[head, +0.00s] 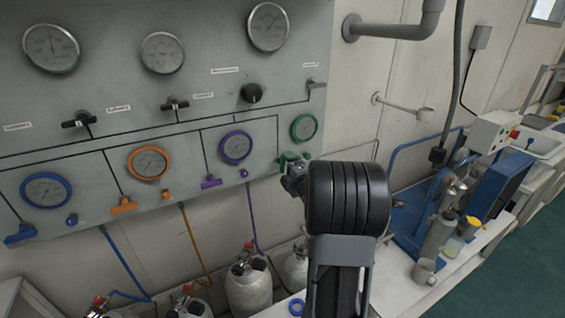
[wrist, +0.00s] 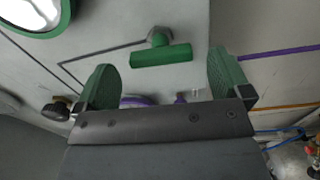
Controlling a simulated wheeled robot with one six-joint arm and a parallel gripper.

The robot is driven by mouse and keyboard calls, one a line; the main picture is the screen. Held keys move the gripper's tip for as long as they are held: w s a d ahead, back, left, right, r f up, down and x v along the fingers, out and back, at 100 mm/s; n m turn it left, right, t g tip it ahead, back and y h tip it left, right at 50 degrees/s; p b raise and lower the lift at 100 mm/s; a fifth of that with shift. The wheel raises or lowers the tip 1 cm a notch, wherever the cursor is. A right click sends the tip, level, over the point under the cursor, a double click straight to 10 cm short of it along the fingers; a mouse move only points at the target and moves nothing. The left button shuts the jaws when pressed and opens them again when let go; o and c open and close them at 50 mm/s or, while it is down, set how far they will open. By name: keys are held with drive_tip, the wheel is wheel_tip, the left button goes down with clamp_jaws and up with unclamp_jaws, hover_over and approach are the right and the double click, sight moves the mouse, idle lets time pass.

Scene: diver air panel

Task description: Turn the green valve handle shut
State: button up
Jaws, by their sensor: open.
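The green valve handle (wrist: 161,56) is a short bar on a metal stem, mounted on the grey panel. It lies nearly level across the wrist view, just beyond my fingertips. My gripper (wrist: 163,76) is open, with one green-padded finger toward each end of the bar. Nothing is between the pads, and they appear apart from the handle. In the head view my gripper (head: 293,168) is at the panel's lower right, below the green-rimmed gauge (head: 304,127). There my wrist and the green finger pads make the handle hard to tell apart.
Purple (head: 210,182), orange (head: 124,206) and blue (head: 22,235) valve handles line the panel to the left. Gas cylinders (head: 248,288) stand below. A bench with bottles (head: 440,230) and a blue frame is at the right. Green floor is clear at far right.

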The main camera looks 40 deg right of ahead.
sight(284, 165)
drive_tip(key=shift+w+d+p, duration=0.15)
drive_tip(key=shift+w, duration=0.7)
drive_tip(key=shift+w+d+p, duration=0.1)
drive_tip(key=shift+w+p, duration=0.05)
drive_tip(key=shift+w, duration=0.65)
drive_tip(key=c, duration=0.9)
